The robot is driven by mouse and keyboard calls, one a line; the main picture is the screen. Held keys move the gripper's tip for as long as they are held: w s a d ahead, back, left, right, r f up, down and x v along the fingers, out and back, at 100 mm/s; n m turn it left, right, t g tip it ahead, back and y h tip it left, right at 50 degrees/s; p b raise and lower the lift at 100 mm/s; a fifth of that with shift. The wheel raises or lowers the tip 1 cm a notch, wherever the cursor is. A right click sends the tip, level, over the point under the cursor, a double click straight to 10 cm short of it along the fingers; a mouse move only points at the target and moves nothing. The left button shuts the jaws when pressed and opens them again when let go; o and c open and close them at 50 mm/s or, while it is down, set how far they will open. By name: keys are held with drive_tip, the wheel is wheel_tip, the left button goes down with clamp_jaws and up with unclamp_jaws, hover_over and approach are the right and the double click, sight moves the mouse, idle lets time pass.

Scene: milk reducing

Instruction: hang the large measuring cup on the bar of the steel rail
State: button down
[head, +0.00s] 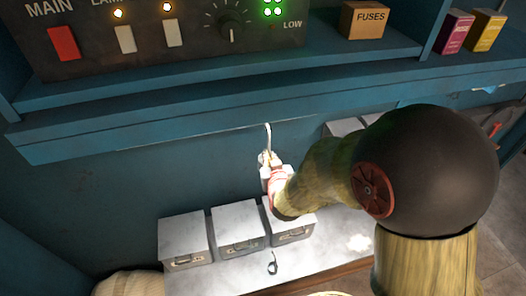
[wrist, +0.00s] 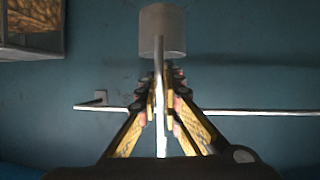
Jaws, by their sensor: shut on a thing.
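In the wrist view, the large measuring cup (wrist: 162,32) is a pale grey cylinder with a long thin metal handle. My gripper (wrist: 160,84) is shut on that handle, with a yellow and black finger on each side. The thin bar of the steel rail (wrist: 260,112) runs level across the blue wall, passing behind the fingers; its left end shows a small wall mount. I cannot tell whether the handle touches the bar. In the head view, my gripper (head: 268,168) is below the shelf edge, and a thin pale hooked piece (head: 268,134) rises above it. The cup body cannot be made out there.
A blue shelf (head: 150,120) overhangs the gripper. Grey metal boxes (head: 235,228) stand on the pale ledge (head: 335,245) below. A small dark hook-like item (head: 272,264) shows near the ledge's front. A box (wrist: 30,28) is at upper left in the wrist view.

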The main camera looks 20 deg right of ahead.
drive_tip(key=shift+d+r, duration=0.15)
drive_tip(key=shift+r, duration=0.1)
drive_tip(key=shift+w+f, duration=0.15)
drive_tip(key=shift+w, duration=1.05)
drive_tip(key=f+b+x, duration=0.1)
drive_tip(key=b+x, duration=0.1)
drive_tip(key=x, duration=0.5)
drive_tip(key=shift+s+a, duration=0.2)
drive_tip(key=shift+a, duration=0.25)
drive_tip(key=c, duration=2)
unclamp_jaws()
drive_tip(key=shift+o, duration=0.5)
